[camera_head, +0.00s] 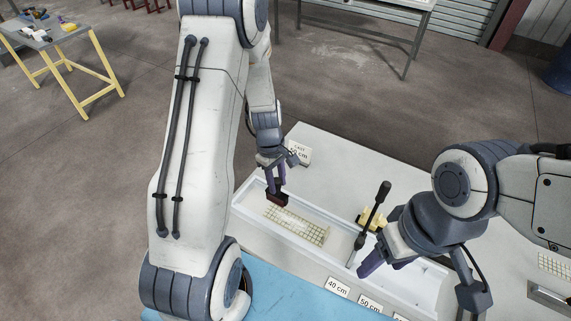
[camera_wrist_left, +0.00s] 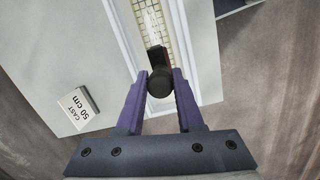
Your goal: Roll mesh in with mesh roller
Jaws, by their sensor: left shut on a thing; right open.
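My left gripper (camera_head: 276,178) is shut on a dark tool with a reddish-brown block (camera_head: 278,197), likely the mesh roller. In the left wrist view its round black end (camera_wrist_left: 160,83) sits between the purple fingers (camera_wrist_left: 160,88). The block is over the left end of the pale grid mesh (camera_head: 295,225), which lies inside the long white mould (camera_head: 240,208); I cannot tell if it touches. The mesh also shows in the left wrist view (camera_wrist_left: 148,18). My right gripper (camera_head: 373,265) is open over the mould's front right side, with its fingers partly hidden.
A black-handled tool (camera_head: 373,212) stands tilted in the mould near my right gripper. A yellow object (camera_head: 370,219) is behind it. A "CAST 50 cm" block (camera_head: 299,151) stands behind the mould, and "40 cm" (camera_head: 338,287) and "50 cm" (camera_head: 370,303) labels are in front.

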